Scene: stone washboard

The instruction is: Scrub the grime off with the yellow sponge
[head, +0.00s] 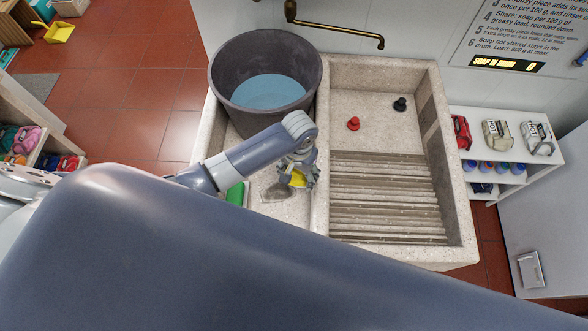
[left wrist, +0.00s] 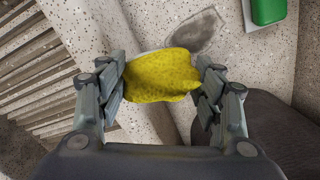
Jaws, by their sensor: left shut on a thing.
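My left gripper (head: 300,172) is over the left basin of the stone washboard, near the divider. It is shut on the yellow sponge (left wrist: 160,76), which sits between both fingers in the left wrist view. The sponge also shows at the gripper's tip in the head view (head: 298,179). A dark grey grime patch (head: 278,192) lies on the basin's pale stone floor, just left of the sponge. In the left wrist view the grime (left wrist: 196,32) lies beyond the sponge, which may hide part of it. I cannot tell whether the sponge touches the stone. My right gripper is not in view.
A large bucket of water (head: 268,65) stands at the back of the left basin. A green block (head: 236,194) lies beside the grime. Red (head: 353,124) and black (head: 400,104) stoppers sit in the right basin behind the ridges (head: 385,200). A brass tap (head: 340,32) hangs above.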

